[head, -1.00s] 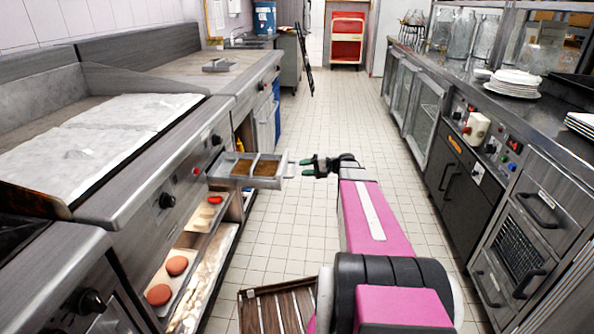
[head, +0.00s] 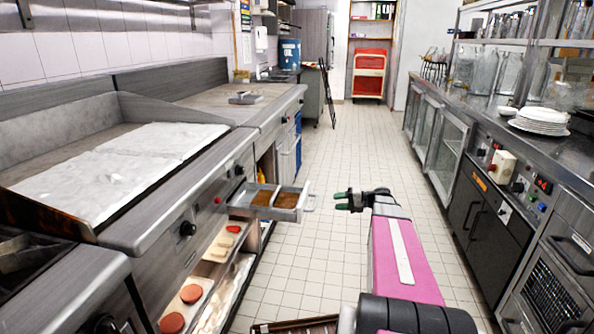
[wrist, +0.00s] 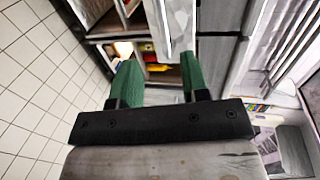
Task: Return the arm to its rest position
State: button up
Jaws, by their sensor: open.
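My gripper (head: 342,200) is at the end of my pink arm, held over the aisle and pointing left. In the wrist view its green fingers (wrist: 158,85) are apart with nothing held between them. An open drawer (head: 297,212) with brown contents juts from the left counter. The gripper is just right of the drawer's handle (head: 310,197), with a gap between them in the head view. In the wrist view a pale metal piece shows beyond the fingers; I cannot tell whether it is the drawer.
The left counter holds a griddle (head: 70,190), with open shelves (head: 205,270) of food below. The right counter (head: 540,150) carries plates (head: 540,118) and glass jars. A wooden crate (head: 300,327) is low at the front. The tiled aisle (head: 330,140) is clear farther back; a red cart (head: 368,75) stands there.

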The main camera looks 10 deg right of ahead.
jog(key=s+a+f+n+g+h, duration=0.2)
jog(key=s+a+f+h, duration=0.3)
jog(key=s, duration=0.5)
jog(key=s+a+f+n+g+h, duration=0.2)
jog(key=s+a+f+h, duration=0.3)
jog(key=s+a+h, duration=0.4)
jog(key=shift+s+g, duration=0.5)
jog(key=shift+s, duration=0.15)
